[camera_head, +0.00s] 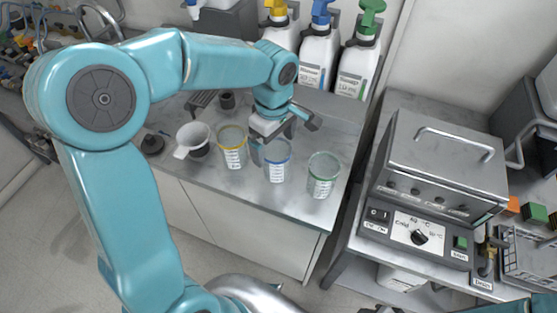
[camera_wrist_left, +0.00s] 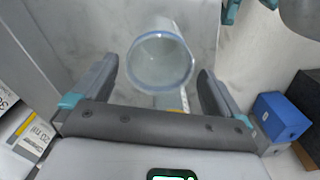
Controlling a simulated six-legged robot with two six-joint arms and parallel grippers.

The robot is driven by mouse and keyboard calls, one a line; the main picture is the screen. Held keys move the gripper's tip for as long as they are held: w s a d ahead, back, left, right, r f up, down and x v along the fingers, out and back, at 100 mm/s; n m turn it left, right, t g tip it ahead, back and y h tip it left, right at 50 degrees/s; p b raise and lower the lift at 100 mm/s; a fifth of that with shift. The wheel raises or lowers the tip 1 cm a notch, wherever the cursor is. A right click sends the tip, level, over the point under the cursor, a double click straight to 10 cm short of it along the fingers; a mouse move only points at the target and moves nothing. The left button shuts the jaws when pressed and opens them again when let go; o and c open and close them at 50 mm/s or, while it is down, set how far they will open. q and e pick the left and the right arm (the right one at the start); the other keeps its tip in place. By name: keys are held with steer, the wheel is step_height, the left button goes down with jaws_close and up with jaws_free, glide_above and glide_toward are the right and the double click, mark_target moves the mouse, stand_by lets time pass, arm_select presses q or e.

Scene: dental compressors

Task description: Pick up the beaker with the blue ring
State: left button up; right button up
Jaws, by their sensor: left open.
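The beaker with the blue ring (camera_head: 277,173) stands upright on the grey counter, in the middle of three ringed beakers. My left gripper (camera_head: 287,128) is open and empty, just behind and above its rim in the head view. In the left wrist view the beaker with a bluish rim (camera_wrist_left: 160,62) shows between and ahead of the two spread fingers (camera_wrist_left: 155,80). I see a gap on both sides of it, and no contact is clear. My right gripper is not in view.
The yellow-ringed beaker (camera_head: 233,158) stands close on the left, the green-ringed beaker (camera_head: 321,186) on the right. A white handled cup (camera_head: 192,141) is further left. Bottles with pumps (camera_head: 317,60) stand behind. A grey device (camera_head: 437,170) is on the right.

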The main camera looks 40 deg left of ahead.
mark_target(275, 158)
arm_select(q)
steer(key=shift+s+f, duration=0.25)
steer(key=shift+f, duration=0.35)
steer(key=f, duration=0.4)
steer(key=shift+w+d+f+p, duration=0.1)
steer(key=shift+w+f+p, duration=0.2)
steer(key=shift+w+f, duration=0.1)
steer(key=shift+s+f, duration=0.15)
steer(key=c, duration=1)
step_height(275, 158, up, 20)
steer(key=shift+r+p, duration=0.1)
steer(key=shift+p, duration=0.35)
